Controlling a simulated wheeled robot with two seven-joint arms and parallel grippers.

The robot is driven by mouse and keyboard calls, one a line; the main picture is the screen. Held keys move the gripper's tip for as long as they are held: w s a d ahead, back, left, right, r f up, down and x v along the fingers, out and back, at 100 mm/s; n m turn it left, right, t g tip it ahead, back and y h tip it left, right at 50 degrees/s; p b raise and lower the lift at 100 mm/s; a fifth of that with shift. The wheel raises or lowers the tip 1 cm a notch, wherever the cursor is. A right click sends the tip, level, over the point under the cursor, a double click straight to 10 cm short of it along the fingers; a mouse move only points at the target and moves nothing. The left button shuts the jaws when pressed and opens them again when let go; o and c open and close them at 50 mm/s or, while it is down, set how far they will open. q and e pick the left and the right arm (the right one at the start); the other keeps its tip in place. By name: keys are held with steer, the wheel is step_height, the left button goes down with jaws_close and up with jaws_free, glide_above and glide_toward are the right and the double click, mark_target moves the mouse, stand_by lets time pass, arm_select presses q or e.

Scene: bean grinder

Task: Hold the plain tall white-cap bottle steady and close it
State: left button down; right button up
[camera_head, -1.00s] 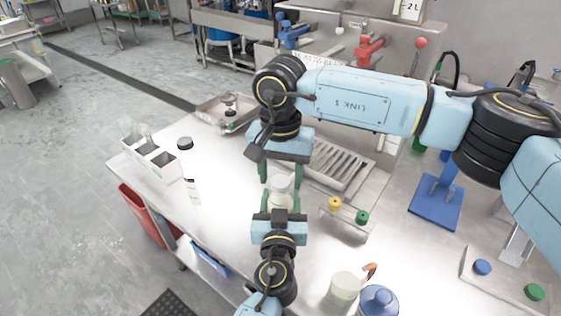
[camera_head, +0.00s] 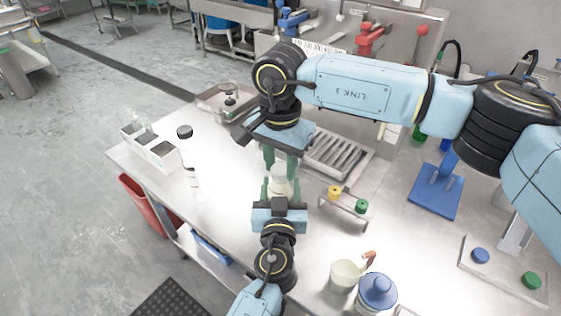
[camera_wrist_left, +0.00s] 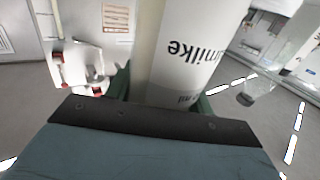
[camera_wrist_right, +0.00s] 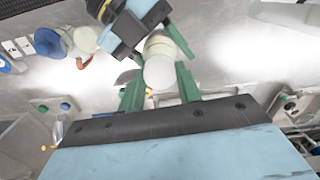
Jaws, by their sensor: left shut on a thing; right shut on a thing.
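The plain tall white-cap bottle (camera_head: 280,187) stands upright over the table between my two grippers, mostly hidden by them in the head view. My left gripper (camera_head: 280,193) is shut around its body from the front. In the left wrist view the white bottle (camera_wrist_left: 190,50) fills the space between the green fingers, with printed lettering on its side. My right gripper (camera_head: 281,162) is above, its fingers pointing down and shut on the white cap (camera_wrist_right: 160,71). The cap is at the bottle's top; whether it is seated tightly I cannot tell.
A black-cap bottle (camera_head: 188,157) and a white divided holder (camera_head: 160,152) stand to the left. A small rack (camera_head: 343,208) with yellow and green knobs is close on the right.

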steer(key=m, duration=0.3)
steer(key=shift+m, duration=0.4)
steer(key=m, duration=0.3)
steer(key=shift+m, duration=0.4)
steer(key=m, duration=0.3)
steer(key=shift+m, duration=0.4)
steer(key=m, duration=0.3)
steer(key=shift+m, duration=0.3)
steer(key=m, duration=0.3)
steer(key=shift+m, duration=0.4)
steer(key=m, duration=0.3)
steer(key=shift+f+m, duration=0.1)
steer(key=shift+m, duration=0.3)
steer(key=m, duration=0.3)
steer(key=shift+m, duration=0.3)
steer(key=m, duration=0.4)
steer(key=o, duration=1.1)
steer(key=shift+c, duration=0.2)
